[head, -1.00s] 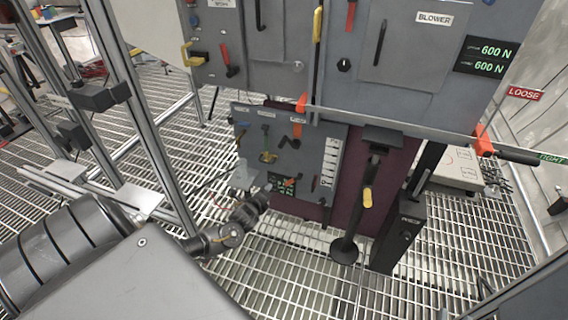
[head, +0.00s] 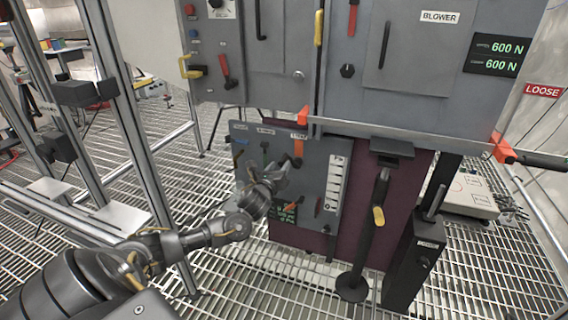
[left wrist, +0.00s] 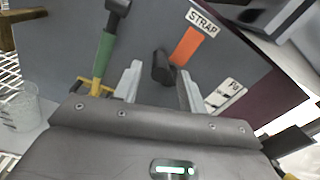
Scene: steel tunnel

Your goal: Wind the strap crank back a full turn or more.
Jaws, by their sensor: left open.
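The strap crank (head: 298,148) is an orange arm with a dark grip, on the grey lower panel (head: 240,158) below a small label. In the left wrist view the orange crank arm (left wrist: 187,46) lies under the STRAP label, and its black grip (left wrist: 162,67) stands out toward me. My left gripper (head: 284,168) is at the panel just below the crank. In the left wrist view my left gripper (left wrist: 158,86) is open, with the black grip between and slightly beyond its fingertips. I cannot tell whether either finger touches it. My right gripper is not in view.
A green-handled lever (left wrist: 104,56) is close left of the fingers, with a yellow part below it. A clear cup (left wrist: 38,106) is farther left. A grey bar (head: 400,134) crosses above the panel.

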